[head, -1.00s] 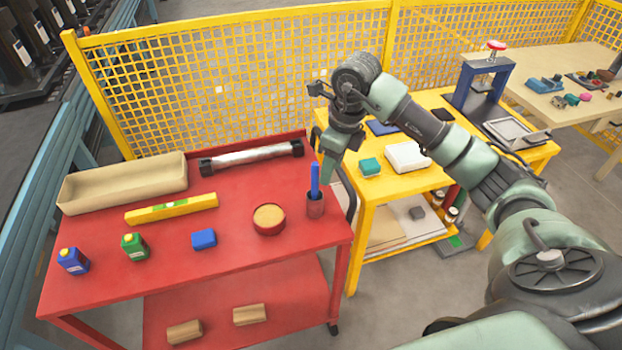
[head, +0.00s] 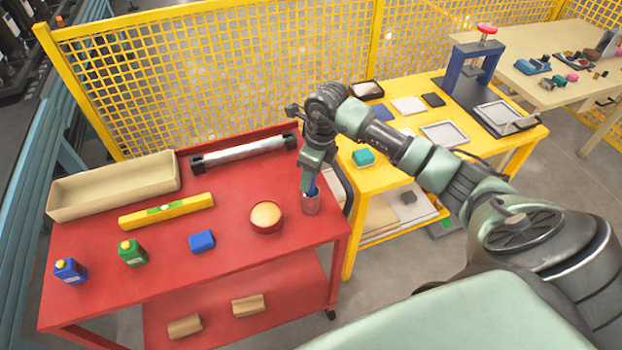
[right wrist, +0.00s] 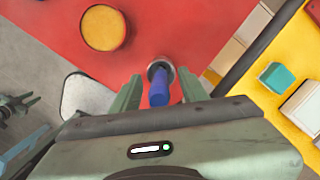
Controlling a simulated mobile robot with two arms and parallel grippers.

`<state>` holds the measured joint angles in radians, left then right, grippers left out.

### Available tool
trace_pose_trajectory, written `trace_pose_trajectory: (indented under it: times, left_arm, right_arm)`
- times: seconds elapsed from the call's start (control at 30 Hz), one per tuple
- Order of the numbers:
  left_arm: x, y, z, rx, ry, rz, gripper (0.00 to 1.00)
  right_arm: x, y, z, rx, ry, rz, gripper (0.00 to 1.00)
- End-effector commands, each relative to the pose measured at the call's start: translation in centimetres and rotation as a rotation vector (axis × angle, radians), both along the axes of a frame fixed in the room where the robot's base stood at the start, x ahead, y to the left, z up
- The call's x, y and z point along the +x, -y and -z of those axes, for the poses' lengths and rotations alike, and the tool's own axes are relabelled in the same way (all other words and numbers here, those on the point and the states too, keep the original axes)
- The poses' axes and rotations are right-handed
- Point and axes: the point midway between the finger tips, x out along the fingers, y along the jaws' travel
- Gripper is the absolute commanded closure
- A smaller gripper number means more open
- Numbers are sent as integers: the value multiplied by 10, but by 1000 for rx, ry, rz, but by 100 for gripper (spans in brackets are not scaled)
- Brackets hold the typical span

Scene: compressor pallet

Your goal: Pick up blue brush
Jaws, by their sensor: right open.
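My right gripper (head: 309,184) points down over the cup and hides most of the brush in the head view.
On the red table (head: 165,255) are a round tan-topped bowl (head: 266,217) left of the cup, a blue block (head: 202,240), a yellow level (head: 167,211), two bottles, a tray and a roller. A yellow table (head: 375,185) stands to the right.

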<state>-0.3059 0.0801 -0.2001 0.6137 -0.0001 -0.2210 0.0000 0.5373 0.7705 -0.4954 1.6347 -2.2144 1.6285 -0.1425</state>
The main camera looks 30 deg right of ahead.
Motion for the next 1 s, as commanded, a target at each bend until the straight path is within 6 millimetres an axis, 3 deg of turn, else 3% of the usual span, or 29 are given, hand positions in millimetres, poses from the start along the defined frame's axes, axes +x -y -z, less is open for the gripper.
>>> trace_pose_trajectory:
  times: [0.2,0.33,0.37,0.77,1.0]
  left_arm:
    - [17,1,-1,-2,25,-1,66]
    - [16,1,-1,-2,25,-1,66]
    - [16,1,-1,-2,24,-1,66]
    - [8,1,1,-2,12,-1,66]
    - [7,1,10,-1,11,-1,66]
  right_arm:
    - [0,0,1,-1,1,0,59]
    - [0,0,1,-1,1,0,95]
    - [0,0,1,-1,1,0,100]
    - [1,0,-3,-1,2,0,100]
    - [1,1,-28,-2,6,0,100]
